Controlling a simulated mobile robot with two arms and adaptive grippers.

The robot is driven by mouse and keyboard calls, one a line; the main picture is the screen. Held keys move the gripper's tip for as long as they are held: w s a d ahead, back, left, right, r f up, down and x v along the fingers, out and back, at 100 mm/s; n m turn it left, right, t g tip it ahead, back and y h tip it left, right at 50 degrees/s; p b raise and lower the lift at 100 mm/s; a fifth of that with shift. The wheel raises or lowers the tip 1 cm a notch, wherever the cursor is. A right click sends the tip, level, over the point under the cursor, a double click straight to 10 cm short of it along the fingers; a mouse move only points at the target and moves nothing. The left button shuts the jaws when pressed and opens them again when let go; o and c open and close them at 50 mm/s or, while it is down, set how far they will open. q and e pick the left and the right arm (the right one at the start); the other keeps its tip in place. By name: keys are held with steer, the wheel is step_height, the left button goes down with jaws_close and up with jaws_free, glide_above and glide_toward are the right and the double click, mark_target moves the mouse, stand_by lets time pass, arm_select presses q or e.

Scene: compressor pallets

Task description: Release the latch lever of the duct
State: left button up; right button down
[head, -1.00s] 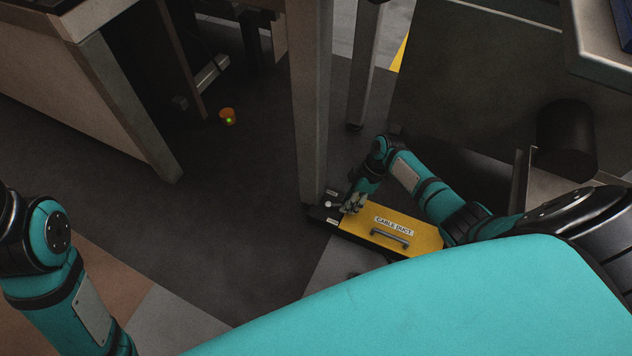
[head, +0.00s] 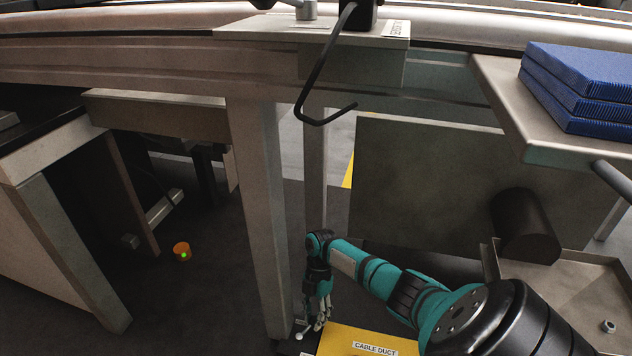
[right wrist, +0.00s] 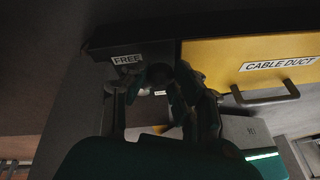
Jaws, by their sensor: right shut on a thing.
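The yellow cable duct cover (head: 350,342), labelled CABLE DUCT, lies low on the floor and is cut off by the bottom edge of the head view. It also shows in the right wrist view (right wrist: 225,52). My right gripper (head: 318,322) is at the duct's dark end, its fingers shut on the latch lever (head: 299,336), whose pale knob shows just left of the fingertips. In the right wrist view the fingers largely hide the lever, and a FREE label (right wrist: 127,59) shows beside them. My left gripper is out of view.
A table leg (head: 262,215) stands close to my right gripper. A grey panel (head: 430,185) and a dark cylinder (head: 524,225) are to the right. Blue stacked pads (head: 580,85) lie on a shelf. A small orange object with a green light (head: 181,252) is on the floor.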

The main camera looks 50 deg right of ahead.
steer(key=shift+w, duration=0.1)
stand_by(0.5)
steer(key=c, duration=1)
jaws_free()
steer(key=v, duration=1.2)
steer(key=shift+w, duration=0.1)
steer(key=shift+f, duration=0.1)
